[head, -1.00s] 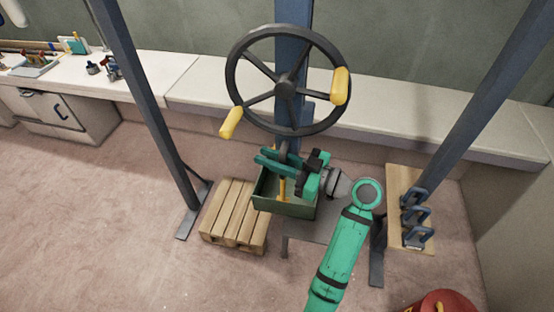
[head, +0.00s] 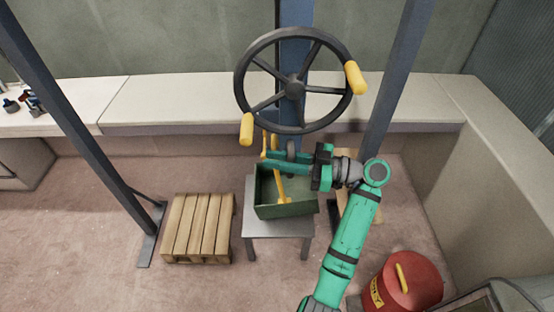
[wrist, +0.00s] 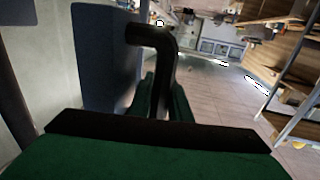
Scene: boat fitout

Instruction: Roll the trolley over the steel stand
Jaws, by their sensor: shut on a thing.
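The trolley shows as a blue upright (head: 295,45) with a black handwheel (head: 294,88) that has two yellow grips. A dark bar below the wheel, seen as a bent bar in the wrist view (wrist: 160,50), lies between my green fingers. My gripper (head: 285,157) is shut on this bar. A green box (head: 288,210) with a yellow hook or bar in it is just below my gripper. The box is over the grey steel stand (head: 280,229). I cannot tell whether it touches the stand top. The overhead beam is out of view.
A wooden pallet (head: 198,230) lies left of the stand. Dark blue gantry legs stand at left (head: 80,130) and right (head: 397,75). A red drum (head: 405,285) is at lower right. A white bench (head: 200,103) runs along the back. Floor between pallet and stand is clear.

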